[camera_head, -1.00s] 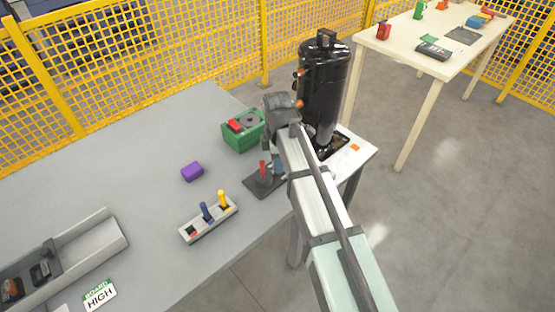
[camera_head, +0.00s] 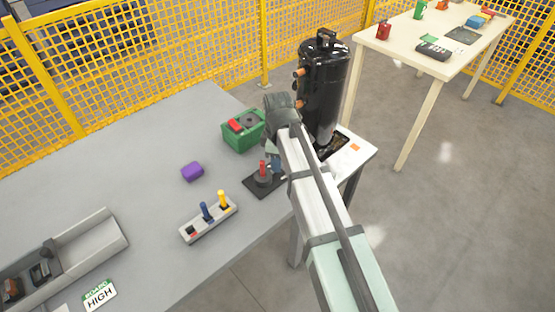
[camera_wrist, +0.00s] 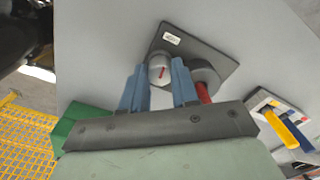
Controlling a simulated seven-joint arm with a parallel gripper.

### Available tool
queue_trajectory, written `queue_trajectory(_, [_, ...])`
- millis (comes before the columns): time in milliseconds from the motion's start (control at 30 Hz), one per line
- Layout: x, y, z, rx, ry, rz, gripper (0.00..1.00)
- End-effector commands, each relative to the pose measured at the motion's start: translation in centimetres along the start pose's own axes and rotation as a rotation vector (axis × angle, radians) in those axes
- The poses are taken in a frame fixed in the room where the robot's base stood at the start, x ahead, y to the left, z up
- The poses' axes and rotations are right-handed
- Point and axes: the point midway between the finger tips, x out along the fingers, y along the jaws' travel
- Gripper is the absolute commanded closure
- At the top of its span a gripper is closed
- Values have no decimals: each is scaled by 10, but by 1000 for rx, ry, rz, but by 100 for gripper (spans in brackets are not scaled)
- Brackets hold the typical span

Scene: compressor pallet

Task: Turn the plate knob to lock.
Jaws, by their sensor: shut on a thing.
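The dark plate (camera_wrist: 212,52) lies on the grey table and carries a small white label. The plate knob (camera_wrist: 160,70) is a round grey cap with a red mark, in the wrist view. My gripper (camera_wrist: 160,68) is shut on the knob, a blue finger on either side. Beside the knob, a dark round base (camera_wrist: 206,73) bears a red handle (camera_wrist: 203,93), close to one finger. In the head view the plate (camera_head: 256,188) and red handle (camera_head: 263,167) show at the table's edge. My gripper (camera_head: 274,161) hides the knob there.
A green box (camera_head: 243,137) stands behind the plate. A grey holder (camera_head: 209,222) with blue and yellow pegs and a purple block (camera_head: 192,172) lie to the left. A tall black compressor (camera_head: 325,90) stands close beyond my wrist.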

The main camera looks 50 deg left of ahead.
Motion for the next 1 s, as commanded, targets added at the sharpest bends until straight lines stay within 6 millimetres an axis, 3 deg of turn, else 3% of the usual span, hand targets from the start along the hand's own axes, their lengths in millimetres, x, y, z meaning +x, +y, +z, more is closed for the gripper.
queue_trajectory(433, [0,0,-1,45,2,0,100])
queue_trajectory(467, [0,0,-1,45,2,0,68])
queue_trajectory(500, [0,0,-1,44,2,0,64])
queue_trajectory(700, [0,0,0,44,1,-1,45])
queue_trajectory(1000, [0,-2,-1,42,2,-4,45])
